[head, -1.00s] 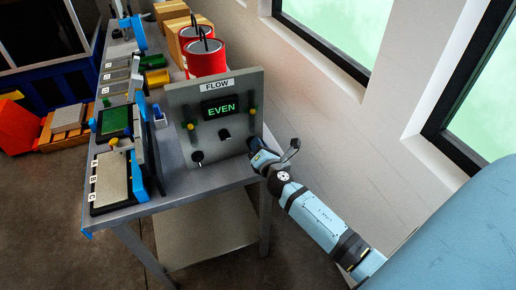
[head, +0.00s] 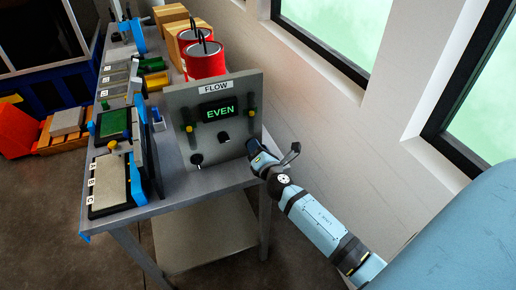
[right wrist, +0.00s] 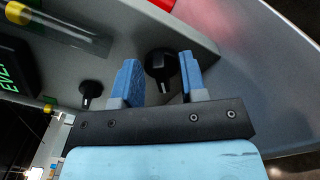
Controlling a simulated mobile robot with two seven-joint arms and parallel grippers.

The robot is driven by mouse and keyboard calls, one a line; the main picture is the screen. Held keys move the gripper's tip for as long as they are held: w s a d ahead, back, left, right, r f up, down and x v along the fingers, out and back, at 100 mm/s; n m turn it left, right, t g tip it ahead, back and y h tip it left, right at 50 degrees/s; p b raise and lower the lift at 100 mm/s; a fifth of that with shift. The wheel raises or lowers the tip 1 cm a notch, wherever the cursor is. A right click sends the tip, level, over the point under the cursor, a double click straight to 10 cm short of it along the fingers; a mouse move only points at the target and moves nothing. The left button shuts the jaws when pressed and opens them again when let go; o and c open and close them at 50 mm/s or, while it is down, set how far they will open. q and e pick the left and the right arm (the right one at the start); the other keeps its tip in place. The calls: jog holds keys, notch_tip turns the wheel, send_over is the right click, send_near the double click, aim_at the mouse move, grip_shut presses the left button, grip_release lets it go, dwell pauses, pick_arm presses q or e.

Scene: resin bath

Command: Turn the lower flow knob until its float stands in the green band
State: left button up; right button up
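The grey flow panel (head: 180,95) stands upright on the bench and its display (head: 218,110) reads EVEN. It has a left tube (head: 190,126) and a right tube (head: 252,111) with yellow floats; float against green band is too small to judge. A lower-left black knob (head: 197,160) and a middle one (head: 224,137) show. My right gripper (head: 253,147) is at the panel's lower right. In the right wrist view its blue fingers (right wrist: 160,80) stand apart, with a black knob (right wrist: 160,64) between them, in line with the nearer tube (right wrist: 65,30); contact is unclear. Another knob (right wrist: 90,92) lies left.
Red cans (head: 206,62) stand behind the panel. Trays, including one marked A, B, C (head: 108,182), fill the bench's left side. The bench edge (head: 160,204) runs in front of the panel. A white wall (head: 325,110) is close on the right.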

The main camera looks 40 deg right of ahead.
jog(key=b+v, duration=0.2)
jog(key=v, duration=1.1)
jog(key=shift+s, duration=0.4)
jog(key=s+a+f+m+g+y, duration=0.75)
jog(key=s+a+f+m, duration=0.65)
jog(key=m, duration=0.7)
notch_tip(320, 180, up, 12)
jog(key=t+p, duration=0.1)
jog(key=p, duration=1.2)
jog(key=shift+w+a+n+p, duration=0.3)
jog(key=shift+w, duration=0.05)
